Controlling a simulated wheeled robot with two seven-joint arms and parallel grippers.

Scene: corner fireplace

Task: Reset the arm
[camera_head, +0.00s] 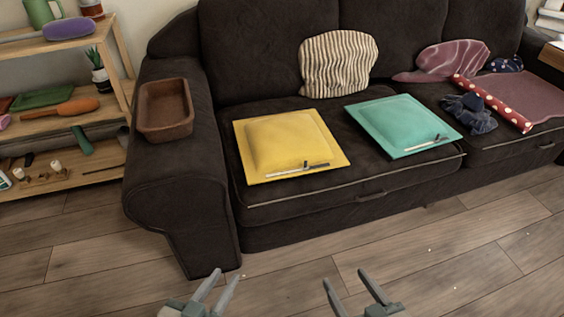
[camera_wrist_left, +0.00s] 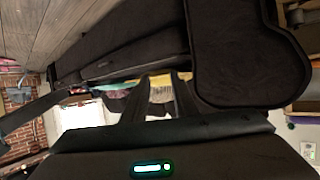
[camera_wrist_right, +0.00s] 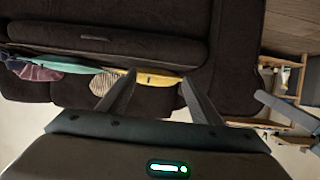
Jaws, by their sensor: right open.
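My left gripper (camera_head: 226,276) is at the bottom of the head view, over the wooden floor in front of the sofa. Its two fingers stand apart with nothing between them, as the left wrist view (camera_wrist_left: 161,82) also shows. My right gripper (camera_head: 345,277) is to its right at about the same height in the picture. Its fingers are spread and empty, and they show apart in the right wrist view (camera_wrist_right: 158,80). Neither gripper touches anything that I can see. Most of both arms is out of the head view.
A dark sofa (camera_head: 190,210) stands ahead, bearing a yellow cushion (camera_head: 285,140), a teal cushion (camera_head: 400,122), a striped pillow (camera_head: 338,62) and cloths. A brown tray (camera_head: 165,108) lies on its left armrest. A wooden shelf (camera_head: 85,180) stands at left. The front floor (camera_head: 440,250) is mostly clear.

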